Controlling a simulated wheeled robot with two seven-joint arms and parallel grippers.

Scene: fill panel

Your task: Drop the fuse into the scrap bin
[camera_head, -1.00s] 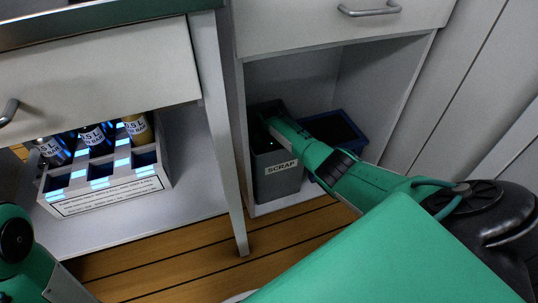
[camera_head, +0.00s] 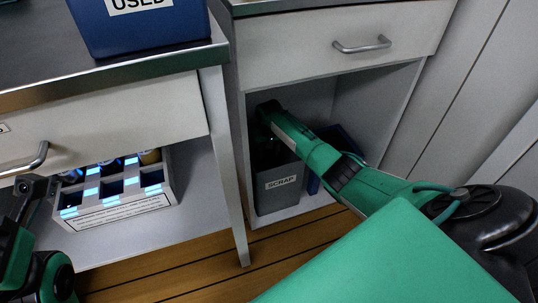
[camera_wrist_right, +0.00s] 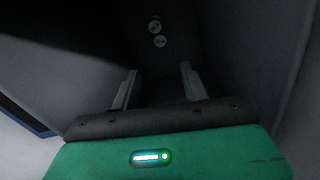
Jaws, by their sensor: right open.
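The grey scrap bin (camera_head: 277,190), labelled SCRAP, stands in the open compartment under the drawer. My right gripper (camera_head: 268,112) reaches into the top of the bin, and its fingertips are hidden in the head view. In the right wrist view my right gripper (camera_wrist_right: 158,88) is open, with its two fingers apart and nothing between them. Beyond them, deep in the dark bin, are small pale round shapes (camera_wrist_right: 157,33); whether one is the fuse I cannot tell. My left gripper (camera_head: 32,188) is at the far left, its jaws unclear.
A blue bin (camera_head: 337,140) stands right of the scrap bin, partly behind my right arm. A divided crate (camera_head: 118,212) with labelled bottles sits on the lower left shelf. A blue box marked USED (camera_head: 140,30) stands on the worktop. A table leg (camera_head: 228,170) stands left of the bin.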

